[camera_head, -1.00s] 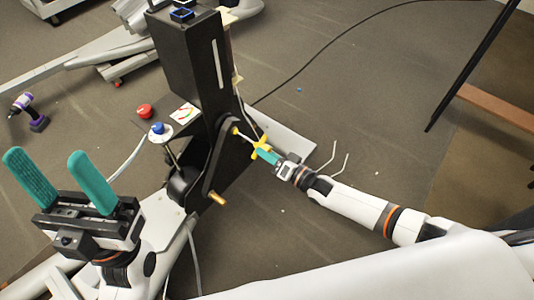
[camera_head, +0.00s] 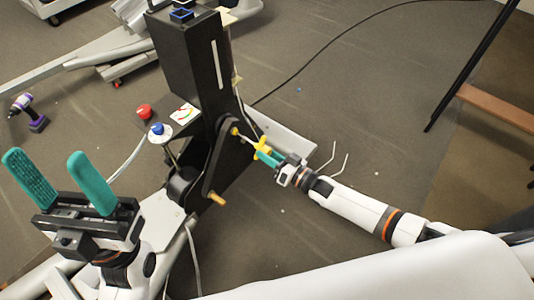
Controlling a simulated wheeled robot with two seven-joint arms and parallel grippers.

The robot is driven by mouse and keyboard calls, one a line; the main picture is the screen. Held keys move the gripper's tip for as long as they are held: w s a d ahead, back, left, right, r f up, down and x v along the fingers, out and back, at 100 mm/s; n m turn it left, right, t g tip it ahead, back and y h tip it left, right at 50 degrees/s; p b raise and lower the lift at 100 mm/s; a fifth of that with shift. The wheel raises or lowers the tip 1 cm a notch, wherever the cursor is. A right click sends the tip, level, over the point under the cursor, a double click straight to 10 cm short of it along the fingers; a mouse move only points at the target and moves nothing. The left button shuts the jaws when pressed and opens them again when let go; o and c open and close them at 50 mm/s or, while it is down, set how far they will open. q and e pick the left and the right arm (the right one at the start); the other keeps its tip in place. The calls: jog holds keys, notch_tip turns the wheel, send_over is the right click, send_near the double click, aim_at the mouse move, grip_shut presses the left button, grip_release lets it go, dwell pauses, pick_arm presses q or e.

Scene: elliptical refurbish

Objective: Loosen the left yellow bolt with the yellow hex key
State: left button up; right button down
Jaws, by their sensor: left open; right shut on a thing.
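A black upright machine housing (camera_head: 188,60) stands in the middle, with a black crank arm (camera_head: 216,165) on its side. A yellow bolt (camera_head: 234,131) sits at the top of the crank arm, and a brass-coloured peg (camera_head: 218,198) sticks out at its lower end. My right gripper (camera_head: 267,155) is shut on the yellow hex key (camera_head: 261,146), right of the housing. The key's thin shaft points toward the yellow bolt; I cannot tell whether its tip is seated in it. My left gripper (camera_head: 62,182) is open and empty at the lower left, teal fingers pointing up.
A red button (camera_head: 144,111), a blue knob (camera_head: 157,129) and a small dial card (camera_head: 184,114) are left of the housing. A purple drill (camera_head: 30,112) lies on the floor at far left. A black cable (camera_head: 330,42) crosses the floor. Floor at the right is mostly clear.

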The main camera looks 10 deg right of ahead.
jog(key=p+v, duration=0.3)
jog(key=v, duration=0.5)
jog(key=shift+s+d, duration=0.2)
jog(key=shift+s, duration=0.1)
dwell(0.6)
